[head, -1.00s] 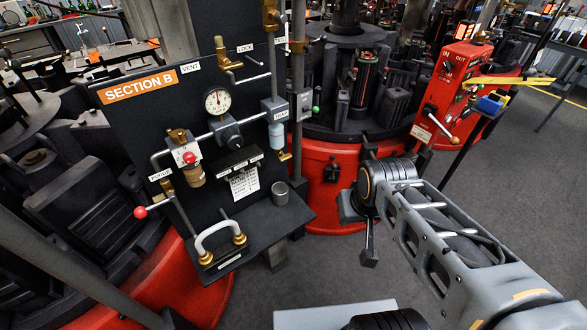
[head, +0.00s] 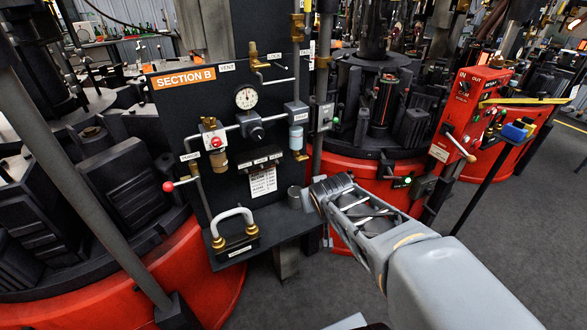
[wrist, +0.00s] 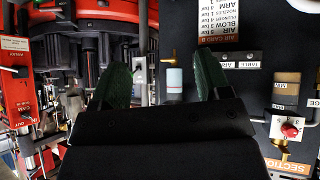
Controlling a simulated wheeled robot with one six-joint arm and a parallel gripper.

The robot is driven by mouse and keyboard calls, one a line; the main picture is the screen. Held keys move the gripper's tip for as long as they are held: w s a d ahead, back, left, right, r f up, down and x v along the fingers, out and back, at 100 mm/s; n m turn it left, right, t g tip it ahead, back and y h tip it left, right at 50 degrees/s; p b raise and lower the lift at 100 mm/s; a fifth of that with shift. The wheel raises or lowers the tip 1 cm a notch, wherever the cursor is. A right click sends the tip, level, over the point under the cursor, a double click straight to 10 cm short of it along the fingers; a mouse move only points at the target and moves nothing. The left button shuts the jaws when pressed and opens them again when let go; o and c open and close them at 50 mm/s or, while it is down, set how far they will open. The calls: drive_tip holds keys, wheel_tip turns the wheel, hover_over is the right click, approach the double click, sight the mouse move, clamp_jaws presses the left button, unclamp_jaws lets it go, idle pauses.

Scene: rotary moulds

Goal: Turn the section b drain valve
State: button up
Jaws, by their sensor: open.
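The black Section B panel (head: 230,115) stands left of centre in the head view, under an orange sign (head: 184,78). A pale blue bowl (head: 296,138) hangs on its right edge, with a small brass tap (head: 301,156) below it that looks like the drain valve; its label is too small to read. In the wrist view, which is upside down, the bowl (wrist: 174,80) shows beyond and between the fingers. My gripper (wrist: 160,74) is open and empty, its green fingers apart from the bowl.
A red-ball lever (head: 169,187), a gauge (head: 246,98) and a looped hose (head: 232,215) are on the panel's left and middle. A vertical post stands right of the bowl. Floor is open at right.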

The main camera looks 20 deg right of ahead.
sight(304, 159)
drive_tip(key=w+d+f+n+t+b, duration=0.1)
drive_tip(key=w+d+f+t+b, duration=0.2)
drive_tip(key=w+d+t+b, duration=0.3)
drive_tip(key=w+t+y, duration=0.1)
drive_tip(key=w, duration=0.3)
drive_tip(key=w+n+t+y+b, duration=0.1)
drive_tip(key=w+y, duration=0.1)
drive_tip(key=w, duration=0.3)
drive_tip(key=w+a+t+y+b, duration=0.1)
drive_tip(key=w, duration=0.4)
drive_tip(key=shift+w+a+f+n+t+y, duration=0.1)
drive_tip(key=shift+w+f+n+t+y, duration=0.1)
drive_tip(key=shift+n+t+y, duration=0.15)
drive_tip(key=shift+c, duration=0.5)
drive_tip(key=c, duration=0.8)
